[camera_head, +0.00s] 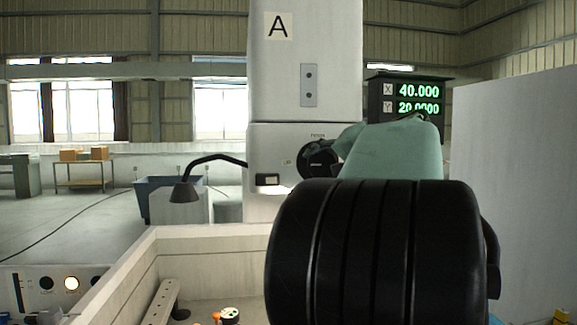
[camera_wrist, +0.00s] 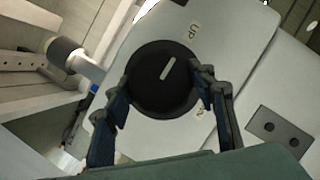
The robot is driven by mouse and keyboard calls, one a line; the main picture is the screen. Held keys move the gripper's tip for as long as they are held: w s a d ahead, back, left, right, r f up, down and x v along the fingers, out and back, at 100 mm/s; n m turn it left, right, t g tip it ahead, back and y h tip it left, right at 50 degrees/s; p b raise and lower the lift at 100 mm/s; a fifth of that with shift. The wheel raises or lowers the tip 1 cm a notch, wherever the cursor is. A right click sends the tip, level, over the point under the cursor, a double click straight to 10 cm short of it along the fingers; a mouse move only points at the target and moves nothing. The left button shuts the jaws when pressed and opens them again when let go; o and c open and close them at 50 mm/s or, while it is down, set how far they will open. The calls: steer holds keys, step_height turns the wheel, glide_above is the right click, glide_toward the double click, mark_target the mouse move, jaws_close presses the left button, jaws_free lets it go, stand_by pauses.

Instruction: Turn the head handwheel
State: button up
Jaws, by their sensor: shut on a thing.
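The head handwheel (camera_wrist: 160,82) is a round black knob with a pale line mark on its face, set in the light machine head, with lettering such as "UP" beside it in the wrist view. The handwheel (camera_head: 317,160) also shows in the head view, on the column marked "A". My gripper (camera_wrist: 163,92) has one finger on each side of the knob, shut on its rim. In the head view my green and black arm covers the right of the middle and hides most of the gripper.
A black lamp (camera_head: 185,191) on a bent arm sticks out left of the head. A readout box (camera_head: 408,100) with green digits hangs at the right, near a large grey panel (camera_head: 520,190). The tank wall (camera_head: 200,238) runs below the head.

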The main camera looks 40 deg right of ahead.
steer(key=shift+r, duration=0.1)
steer(key=o, duration=1.2)
steer(key=shift+c, duration=0.2)
steer(key=shift+s, duration=0.1)
steer(key=v, duration=0.7)
steer(key=shift+s, duration=0.2)
